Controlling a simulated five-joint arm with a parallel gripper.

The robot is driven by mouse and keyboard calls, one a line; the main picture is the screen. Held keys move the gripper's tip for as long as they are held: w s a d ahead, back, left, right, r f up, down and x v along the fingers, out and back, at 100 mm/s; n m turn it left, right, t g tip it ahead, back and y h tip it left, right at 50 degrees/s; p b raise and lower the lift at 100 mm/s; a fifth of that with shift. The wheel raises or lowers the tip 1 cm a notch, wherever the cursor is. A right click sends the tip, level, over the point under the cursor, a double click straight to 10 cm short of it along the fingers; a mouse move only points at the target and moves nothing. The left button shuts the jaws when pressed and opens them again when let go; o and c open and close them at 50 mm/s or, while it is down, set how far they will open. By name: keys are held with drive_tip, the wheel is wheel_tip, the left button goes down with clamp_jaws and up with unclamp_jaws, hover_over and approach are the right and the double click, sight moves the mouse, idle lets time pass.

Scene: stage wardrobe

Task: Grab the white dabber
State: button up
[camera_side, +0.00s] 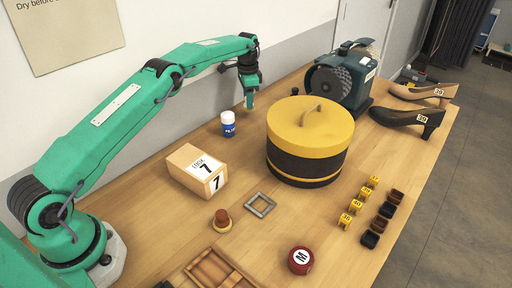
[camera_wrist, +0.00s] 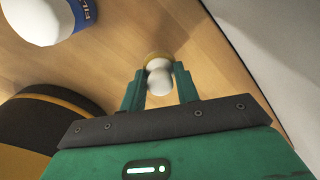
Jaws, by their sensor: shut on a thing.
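The white dabber (camera_wrist: 159,82) is a small rounded white piece with a yellowish ring behind it. In the wrist view it sits between the two green fingers of my gripper (camera_wrist: 160,88), which is shut on it. In the side view my gripper (camera_side: 249,101) points down behind the round box, close to the wall side of the table. I cannot make out the dabber in the side view. I cannot tell how far it is from the tabletop.
A white bottle with a blue label (camera_side: 229,125) stands close by. The black round box with yellow lid (camera_side: 306,168) is in front, a dark buffing machine (camera_side: 342,78) to the right. A numbered block (camera_side: 197,171) and metal frame (camera_side: 260,205) lie nearer.

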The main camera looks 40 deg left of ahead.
drive_tip(key=shift+r, duration=0.6)
drive_tip(key=s+d+r, duration=0.4)
drive_tip(key=d+r, duration=0.2)
drive_tip(key=d, duration=0.5)
drive_tip(key=shift+s+r, duration=0.15)
drive_tip(key=shift+r, duration=0.2)
drive_tip(key=shift+a, duration=0.1)
